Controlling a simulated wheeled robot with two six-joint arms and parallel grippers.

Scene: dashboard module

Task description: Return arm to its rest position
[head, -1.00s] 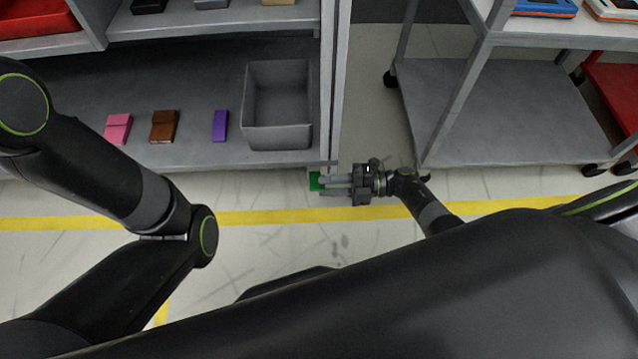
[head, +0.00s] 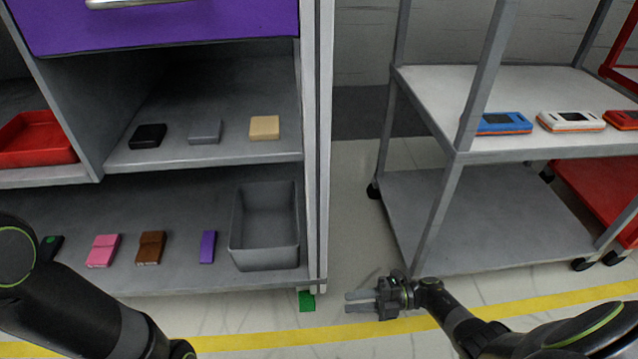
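My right gripper (head: 357,302) is in the lower middle of the head view, on an arm coming in from the right. Its two fingers point left and stand apart with nothing seen between them. It is over the floor, in front of the gap between the shelf unit and the grey trolley. A small green piece (head: 306,301) shows at the foot of the shelf unit's right post, left of the fingertips and apart from them in the picture. My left arm (head: 75,305) fills the lower left corner; its gripper is outside the view.
The shelf unit (head: 315,130) holds a grey bin (head: 264,258), a red tray (head: 36,140) and several small coloured modules, with a purple drawer (head: 160,22) above. The grey trolley (head: 500,215) carries blue (head: 503,123) and white (head: 570,121) devices. Floor is free between them.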

